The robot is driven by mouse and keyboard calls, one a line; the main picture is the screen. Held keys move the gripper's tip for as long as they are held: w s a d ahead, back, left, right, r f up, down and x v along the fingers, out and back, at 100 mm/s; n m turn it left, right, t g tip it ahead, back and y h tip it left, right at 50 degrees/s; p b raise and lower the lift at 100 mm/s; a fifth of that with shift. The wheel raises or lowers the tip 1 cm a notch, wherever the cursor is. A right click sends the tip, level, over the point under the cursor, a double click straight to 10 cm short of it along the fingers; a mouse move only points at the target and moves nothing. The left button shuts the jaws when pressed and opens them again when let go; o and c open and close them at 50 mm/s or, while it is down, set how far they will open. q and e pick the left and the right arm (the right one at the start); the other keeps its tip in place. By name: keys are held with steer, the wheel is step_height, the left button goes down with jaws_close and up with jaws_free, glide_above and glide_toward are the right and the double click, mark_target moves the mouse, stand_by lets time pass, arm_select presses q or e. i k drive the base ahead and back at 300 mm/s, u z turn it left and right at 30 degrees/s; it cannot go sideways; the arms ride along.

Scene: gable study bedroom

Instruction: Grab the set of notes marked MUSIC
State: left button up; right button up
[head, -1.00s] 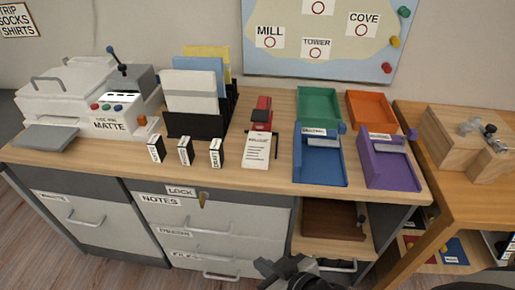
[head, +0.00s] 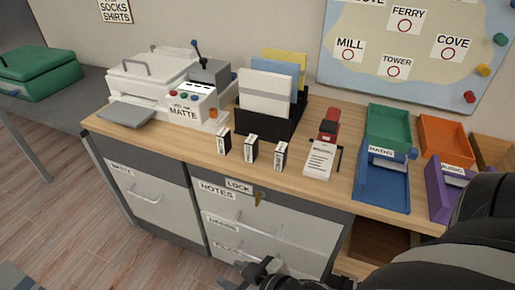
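A label that seems to read MUSIC (head: 452,168) is in the purple tray (head: 438,202) at the right of the desk. My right arm covers part of this tray, so any notes in it are hard to make out. A blue tray (head: 383,190) with another label, perhaps MATHS, stands to its left. My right gripper (head: 262,272) is at the bottom edge, in front of the drawers and well apart from the purple tray. Its fingers are dark and cut off, so I cannot tell if it is open. My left gripper is not in view.
Green (head: 388,127) and orange (head: 445,138) trays stand behind. A white notepad (head: 320,160), small label blocks, a file holder (head: 262,122) and a white printer (head: 150,80) share the desk (head: 340,190). The drawers (head: 265,225) below are shut.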

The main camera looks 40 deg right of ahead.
mark_target(320, 160)
steer(key=u, duration=0.95)
steer(key=k, duration=0.85)
steer(key=z, duration=1.25)
